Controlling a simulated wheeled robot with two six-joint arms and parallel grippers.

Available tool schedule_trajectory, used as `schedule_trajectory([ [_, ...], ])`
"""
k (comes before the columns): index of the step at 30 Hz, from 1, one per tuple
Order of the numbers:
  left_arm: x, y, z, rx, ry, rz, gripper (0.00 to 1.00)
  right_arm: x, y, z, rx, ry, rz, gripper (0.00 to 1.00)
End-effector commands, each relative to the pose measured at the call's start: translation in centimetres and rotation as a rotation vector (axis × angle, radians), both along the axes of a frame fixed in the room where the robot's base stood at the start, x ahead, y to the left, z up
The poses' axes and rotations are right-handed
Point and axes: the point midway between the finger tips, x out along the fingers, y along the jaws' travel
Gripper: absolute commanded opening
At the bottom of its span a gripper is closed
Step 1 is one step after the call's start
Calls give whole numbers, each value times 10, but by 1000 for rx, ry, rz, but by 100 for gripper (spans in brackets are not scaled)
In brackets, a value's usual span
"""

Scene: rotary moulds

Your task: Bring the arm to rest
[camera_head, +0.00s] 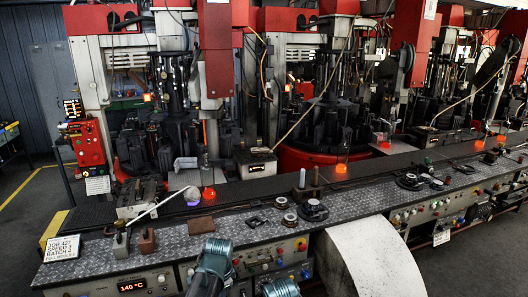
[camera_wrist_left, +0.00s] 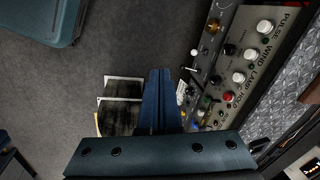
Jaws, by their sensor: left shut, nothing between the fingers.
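My left gripper (camera_wrist_left: 161,73) shows in the left wrist view. Its two dark blue fingers lie side by side, closed together, with nothing held. They hang over the grey floor, to the left of the console's front panel (camera_wrist_left: 243,75) with its knobs and switches, and look apart from it. In the head view, teal joints of my own arms show at the bottom edge, but no fingertips are visible there. My right gripper is not seen in either view.
Red and black machines (camera_head: 320,105) stand behind. Grey floor (camera_wrist_left: 100,50) is open beside the gripper.

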Motion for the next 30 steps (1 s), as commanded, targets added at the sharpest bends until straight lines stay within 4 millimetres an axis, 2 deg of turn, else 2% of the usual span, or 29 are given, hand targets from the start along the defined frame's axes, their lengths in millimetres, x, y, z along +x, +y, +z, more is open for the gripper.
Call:
schedule_trajectory([
  [1,-24,9,-1,-27,5,127,0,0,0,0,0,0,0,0],
  [3,-41,15,-1,-59,13,284,0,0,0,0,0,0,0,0],
  [9,-79,28,-2,-121,31,622,0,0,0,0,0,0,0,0],
  [17,-120,39,-3,-173,53,965,0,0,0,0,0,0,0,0],
  [20,-124,16,-3,-147,68,909,0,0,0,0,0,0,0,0],
  [30,-156,-47,-3,-49,110,726,0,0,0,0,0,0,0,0],
])
